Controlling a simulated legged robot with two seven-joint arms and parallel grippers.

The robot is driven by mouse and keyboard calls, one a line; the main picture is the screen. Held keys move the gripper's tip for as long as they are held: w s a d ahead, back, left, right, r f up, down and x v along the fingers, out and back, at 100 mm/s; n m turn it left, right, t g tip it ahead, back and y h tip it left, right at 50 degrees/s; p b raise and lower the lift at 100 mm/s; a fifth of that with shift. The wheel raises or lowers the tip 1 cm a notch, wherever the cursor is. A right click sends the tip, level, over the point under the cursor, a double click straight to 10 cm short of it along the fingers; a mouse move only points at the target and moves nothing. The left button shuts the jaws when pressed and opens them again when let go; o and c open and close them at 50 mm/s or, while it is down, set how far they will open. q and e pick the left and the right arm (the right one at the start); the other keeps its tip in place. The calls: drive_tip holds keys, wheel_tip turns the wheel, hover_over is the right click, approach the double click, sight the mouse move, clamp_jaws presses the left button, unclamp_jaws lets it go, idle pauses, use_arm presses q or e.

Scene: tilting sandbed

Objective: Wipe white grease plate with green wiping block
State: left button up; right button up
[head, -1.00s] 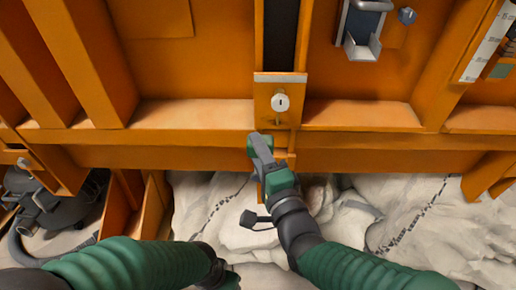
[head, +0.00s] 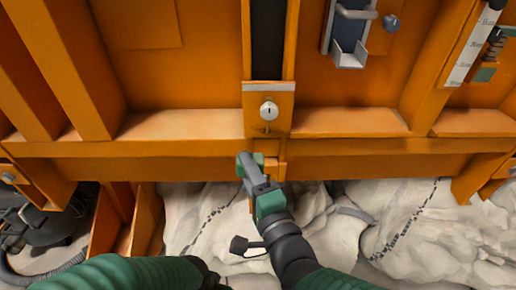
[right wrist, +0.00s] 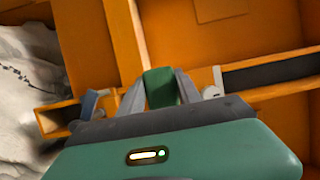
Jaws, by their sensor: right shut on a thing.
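My right gripper (head: 251,162) is shut on a green block (right wrist: 162,88), which shows between its two fingers in the right wrist view. In the head view, the gripper is in front of the lower orange beam. A small white round plate (head: 268,110) with a dark slot is on an orange panel just above the gripper, apart from it. I cannot tell whether this is the grease plate, and no grease can be made out. My left arm comes in at the bottom left; its gripper is out of the picture.
Orange beams (head: 190,125) cross the view. A grey metal bracket (head: 349,50) and a white graduated strip (head: 468,50) are at the upper right. Pale, lumpy sand (head: 410,235) lies below. A dark machine with a hose (head: 40,225) is at the lower left.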

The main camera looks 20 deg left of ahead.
drive_tip(key=w+a+r+p, duration=0.1)
drive_tip(key=w+a, duration=0.1)
drive_tip(key=w, duration=0.4)
drive_tip(key=shift+w+p, duration=0.3)
drive_tip(key=shift+w, duration=0.1)
drive_tip(key=shift+w+a+r+p, duration=0.15)
drive_tip(key=shift+w, duration=0.3)
drive_tip(key=shift+w+a+r+p, duration=0.1)
drive_tip(key=shift+w+r+p, duration=0.05)
drive_tip(key=shift+w, duration=0.3)
idle(0.3)
